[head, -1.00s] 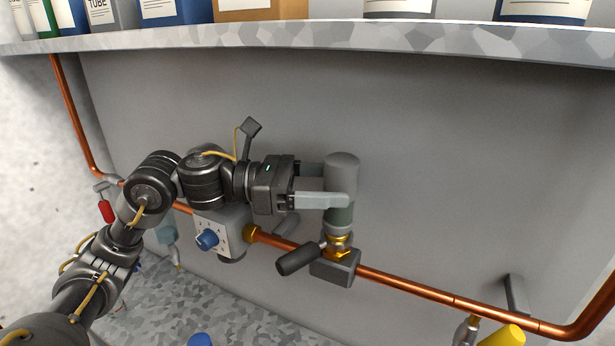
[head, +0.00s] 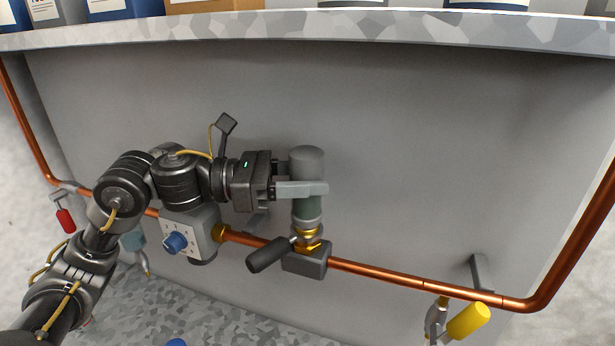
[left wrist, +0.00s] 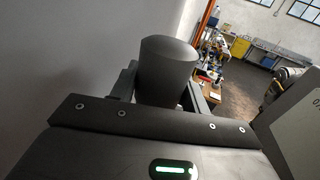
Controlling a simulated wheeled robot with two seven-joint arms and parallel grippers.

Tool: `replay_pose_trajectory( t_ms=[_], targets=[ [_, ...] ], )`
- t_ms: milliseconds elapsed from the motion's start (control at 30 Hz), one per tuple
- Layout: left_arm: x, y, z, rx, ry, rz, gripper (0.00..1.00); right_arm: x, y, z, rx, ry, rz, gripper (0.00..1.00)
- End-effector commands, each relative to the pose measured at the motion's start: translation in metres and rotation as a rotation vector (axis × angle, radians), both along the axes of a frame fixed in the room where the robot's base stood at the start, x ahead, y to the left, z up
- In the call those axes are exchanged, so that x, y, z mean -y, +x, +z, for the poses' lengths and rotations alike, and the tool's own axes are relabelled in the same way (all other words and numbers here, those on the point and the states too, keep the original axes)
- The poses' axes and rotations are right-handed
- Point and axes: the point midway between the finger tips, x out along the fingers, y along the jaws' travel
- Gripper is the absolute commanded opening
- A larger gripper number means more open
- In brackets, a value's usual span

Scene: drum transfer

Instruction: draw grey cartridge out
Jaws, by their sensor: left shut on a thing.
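The grey cartridge (head: 306,161) stands upright above a brass fitting (head: 309,239) and a dark grey block on the copper pipe. A green band (head: 307,208) shows on its lower part, under my fingers. My left gripper (head: 303,188) comes in from the left and is shut on the cartridge, one finger across its near side. In the left wrist view the cartridge's dark cap (left wrist: 167,62) rises between the two fingers. Whether the cartridge's lower end is still seated in the fitting is hard to tell. My right gripper is not in view.
A copper pipe (head: 380,270) runs along the wall. A black lever handle (head: 268,255) sticks out beside the fitting. A grey box with a blue knob (head: 175,243) is to the left. Red (head: 66,220) and yellow (head: 468,321) handles hang at the sides. A shelf (head: 330,28) overhangs above.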

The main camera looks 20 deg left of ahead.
Motion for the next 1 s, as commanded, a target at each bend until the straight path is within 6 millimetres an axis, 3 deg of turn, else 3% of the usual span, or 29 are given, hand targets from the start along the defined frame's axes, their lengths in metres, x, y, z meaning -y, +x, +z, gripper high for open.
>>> replay_pose_trajectory(
  t_ms=[1000],
  targets=[
    [0.000, 0.000, 0.035, 0.002, -0.002, 0.001, 0.14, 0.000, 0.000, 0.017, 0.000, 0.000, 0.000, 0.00]
  ],
)
